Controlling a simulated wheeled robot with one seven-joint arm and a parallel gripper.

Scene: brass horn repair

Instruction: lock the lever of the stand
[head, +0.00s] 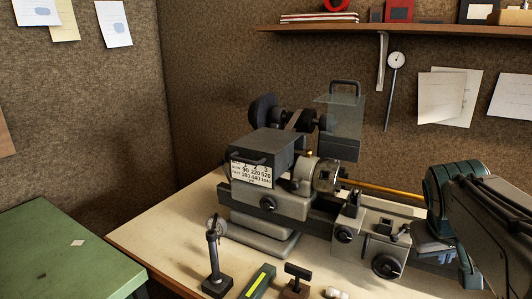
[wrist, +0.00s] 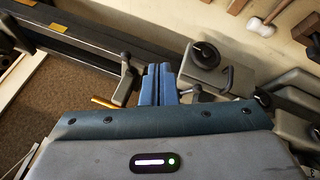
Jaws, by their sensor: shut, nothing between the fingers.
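My gripper (wrist: 158,72) shows in the wrist view as two blue fingers pressed together, with nothing between them. Just left of the fingertips, a small grey lever-like part (wrist: 124,84) with a dark end stands up beside the lathe bed (wrist: 85,38). It looks like the stand's lever, though I cannot be sure; the fingers look close to it, and I cannot tell whether they touch. The end of a brass rod (wrist: 104,102) shows below it. In the head view my arm at the right hides my fingertips and the lever; the brass rod (head: 385,190) runs behind it.
The grey lathe (head: 270,203) stands on the pale bench (head: 155,237). Right of my fingers is a grey block (wrist: 200,72) with a dark handle. A dial-gauge stand (head: 214,262) and small tools line the front edge. A green table (head: 62,250) is at left.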

